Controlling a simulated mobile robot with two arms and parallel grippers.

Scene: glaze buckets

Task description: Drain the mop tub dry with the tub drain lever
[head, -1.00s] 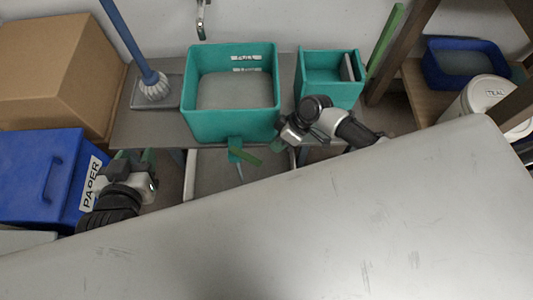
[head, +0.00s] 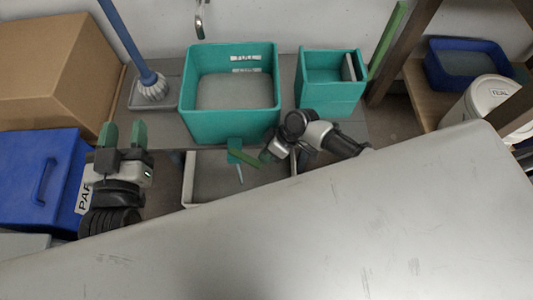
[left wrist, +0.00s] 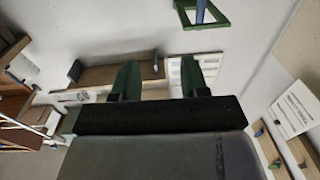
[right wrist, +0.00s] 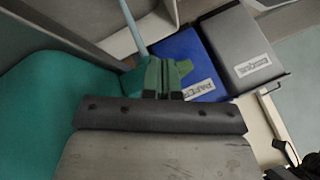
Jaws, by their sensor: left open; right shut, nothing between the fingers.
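The teal mop tub (head: 231,123) holds grey liquid (head: 236,92) below the labels on its back wall. A teal spout (head: 235,146) sticks out of its front, with a green lever (head: 247,159) pointing right. A thin pale-blue stream (head: 240,175) runs from the spout into the grey tray (head: 207,182); it also shows in the right wrist view (right wrist: 130,25). My right gripper (head: 264,157) is shut and empty beside the lever; contact is unclear. In its own view its green fingers (right wrist: 163,76) are together. My left gripper (head: 125,133) is open and empty, left of the tray.
A smaller teal tub (head: 330,95) stands right of the mop tub. A blue-handled brush (head: 150,85) stands at left. A blue paper bin (head: 40,175) and cardboard box (head: 55,60) are further left. A large grey surface (head: 330,230) fills the foreground.

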